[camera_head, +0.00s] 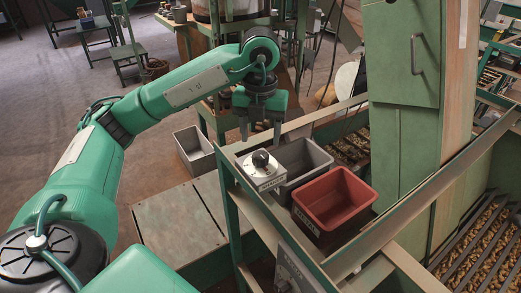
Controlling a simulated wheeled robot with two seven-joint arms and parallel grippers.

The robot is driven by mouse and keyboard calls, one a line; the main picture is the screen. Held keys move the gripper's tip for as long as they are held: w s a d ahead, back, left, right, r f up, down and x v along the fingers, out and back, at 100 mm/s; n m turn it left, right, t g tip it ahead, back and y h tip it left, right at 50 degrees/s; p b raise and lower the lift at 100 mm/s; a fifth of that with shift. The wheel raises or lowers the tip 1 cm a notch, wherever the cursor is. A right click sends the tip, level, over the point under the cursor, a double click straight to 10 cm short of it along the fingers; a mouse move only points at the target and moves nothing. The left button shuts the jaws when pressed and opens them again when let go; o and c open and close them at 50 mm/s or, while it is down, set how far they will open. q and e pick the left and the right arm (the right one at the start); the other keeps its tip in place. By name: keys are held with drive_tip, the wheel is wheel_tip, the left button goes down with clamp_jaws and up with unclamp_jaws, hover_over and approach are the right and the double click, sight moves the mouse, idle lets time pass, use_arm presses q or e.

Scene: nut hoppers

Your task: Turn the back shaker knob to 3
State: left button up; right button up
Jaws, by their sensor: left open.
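A black round knob (261,158) sits on top of a small white box (263,178) with dial markings around the knob. The box stands on the green frame at the near end of a row of bins. The markings are too small to read, so I cannot tell the knob's setting. My left gripper (260,136) points down above the knob, its two fingers apart and empty, with a small gap to the knob. A grey panel (287,279) at the bottom edge is partly cut off. My right gripper is not in view.
A grey bin (302,153) and a red bin (333,196) stand right of the white box, close to it. A green cabinet (404,95) rises behind them. Green frame rails (388,224) run along the right. A grey crate (194,150) sits left of the frame.

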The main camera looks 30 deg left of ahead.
sight(261, 154)
use_arm(q)
wheel_tip(261, 154, down, 3)
drive_tip(key=shift+r, duration=0.1)
drive_tip(key=shift+f, duration=0.4)
drive_tip(key=shift+f+p, duration=0.35)
drive_tip(key=shift+f, duration=0.5)
drive_tip(key=c, duration=1)
